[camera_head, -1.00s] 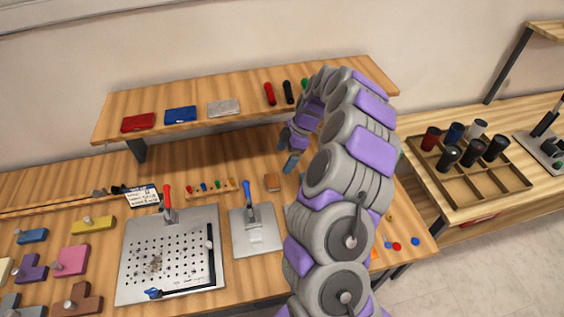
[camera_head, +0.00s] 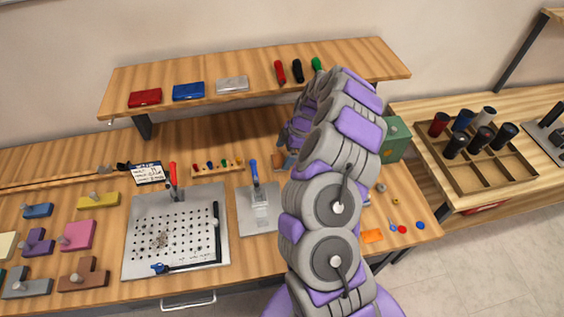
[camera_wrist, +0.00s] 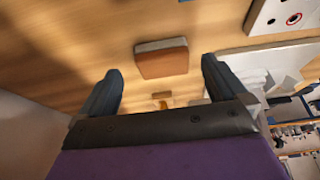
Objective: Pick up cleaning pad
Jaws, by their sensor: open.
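The cleaning pad looks like a small block with a brown-orange face and a pale edge (camera_wrist: 162,62). In the wrist view it lies on the wooden table, ahead of and between the fingertips, apart from both. In the head view only a small brown part of the pad (camera_head: 278,161) shows beside my gripper (camera_head: 287,163), at the back of the table below the shelf. The rest is hidden by my gripper and arm. In the wrist view my gripper (camera_wrist: 161,66) has its two dark fingers spread, with nothing between them.
A perforated metal plate (camera_head: 135,225) and a smaller metal plate with a blue handle (camera_head: 257,220) lie left of my arm. A rack of small coloured pieces (camera_head: 218,170) stands left of the pad. The wooden shelf (camera_head: 210,105) overhangs behind. A green box (camera_head: 395,140) stands right.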

